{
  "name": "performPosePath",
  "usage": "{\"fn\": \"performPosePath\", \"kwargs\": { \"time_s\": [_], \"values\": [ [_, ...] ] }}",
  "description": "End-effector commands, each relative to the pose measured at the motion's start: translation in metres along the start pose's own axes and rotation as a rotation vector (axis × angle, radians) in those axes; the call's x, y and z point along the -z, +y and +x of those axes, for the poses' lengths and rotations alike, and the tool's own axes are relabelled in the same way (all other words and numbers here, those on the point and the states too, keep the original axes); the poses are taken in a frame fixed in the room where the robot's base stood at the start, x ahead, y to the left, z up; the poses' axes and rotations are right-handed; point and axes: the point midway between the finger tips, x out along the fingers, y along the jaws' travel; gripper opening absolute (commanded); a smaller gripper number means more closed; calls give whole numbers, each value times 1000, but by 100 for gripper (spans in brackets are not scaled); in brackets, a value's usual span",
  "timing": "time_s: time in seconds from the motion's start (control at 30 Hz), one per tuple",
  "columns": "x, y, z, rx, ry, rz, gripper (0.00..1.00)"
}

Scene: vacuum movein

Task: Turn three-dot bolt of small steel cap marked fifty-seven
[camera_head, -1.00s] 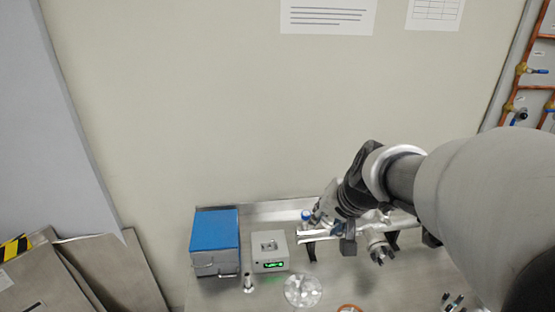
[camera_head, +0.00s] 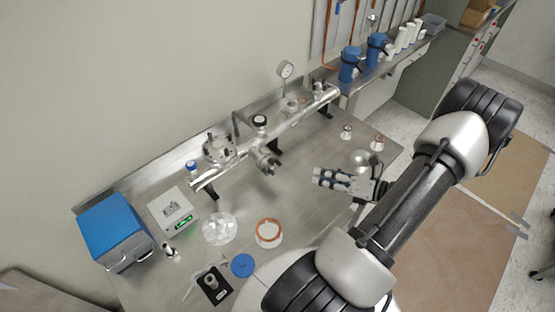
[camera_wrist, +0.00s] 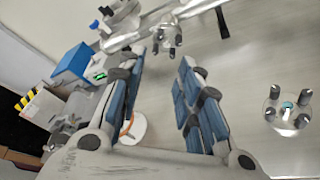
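My gripper (camera_head: 320,178) hangs over the right part of the steel table. In the wrist view its blue-padded fingers (camera_wrist: 164,62) are spread apart with nothing between them. A steel pipe assembly (camera_head: 300,124) runs across the table. A small steel cap with protruding bolts (camera_head: 267,163) is on its near side, left of my gripper; it also shows at the top of the wrist view (camera_wrist: 168,38). Another bolted round piece (camera_wrist: 287,108) with a teal centre lies right of the fingers in the wrist view. The number fifty-seven and the dot marks are too small to read.
A blue box (camera_head: 112,228), a grey device with green display (camera_head: 172,212), a clear dish (camera_head: 220,229) and an orange-rimmed round container (camera_head: 268,234) stand on the left and front. A pressure gauge (camera_head: 285,70) rises behind the pipe. Small white-and-copper pieces (camera_head: 346,132) stand at the right.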

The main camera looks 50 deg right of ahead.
Motion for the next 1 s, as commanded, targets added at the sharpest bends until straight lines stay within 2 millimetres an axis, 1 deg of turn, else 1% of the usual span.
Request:
{"fn": "performPosePath", "kwargs": {
  "time_s": [0.07,0.17,0.5,0.7,0.83,1.0],
  "values": [
    [0,-1,6,-1,-6,8,32],
    [1,0,22,-3,-2,6,32],
    [2,0,96,-3,2,3,32],
    [2,0,137,-3,3,0,32],
    [2,-1,156,-1,1,1,32],
    [1,0,169,0,0,1,32]
  ]
}}
